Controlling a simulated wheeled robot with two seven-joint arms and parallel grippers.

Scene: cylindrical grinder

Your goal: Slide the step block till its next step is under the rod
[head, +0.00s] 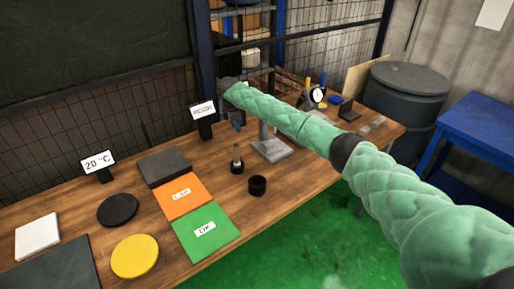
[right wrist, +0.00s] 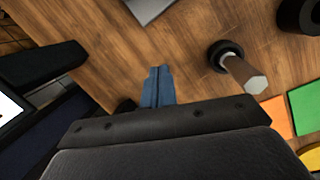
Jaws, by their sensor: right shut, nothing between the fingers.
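My right gripper (head: 237,121) is shut and empty. It points down over the back of the wooden table, left of a grey metal stand. Its blue-grey fingers (right wrist: 157,86) are together in the right wrist view. The stand has a flat base (head: 272,149) and an upright column (head: 263,129); my right arm hides its upper part. A corner of a grey plate (right wrist: 148,9), apparently this base, shows at the top of the right wrist view, apart from the fingers. I cannot make out a step block or the rod above it. My left gripper is out of view.
A small metal post (head: 237,155) in a black foot and a black ring (head: 257,186) stand in front. Orange (head: 185,197) and green (head: 206,233) mats lie to the left. A dial gauge (head: 316,96) stands beyond my arm. A sign (head: 203,111) stands near the gripper.

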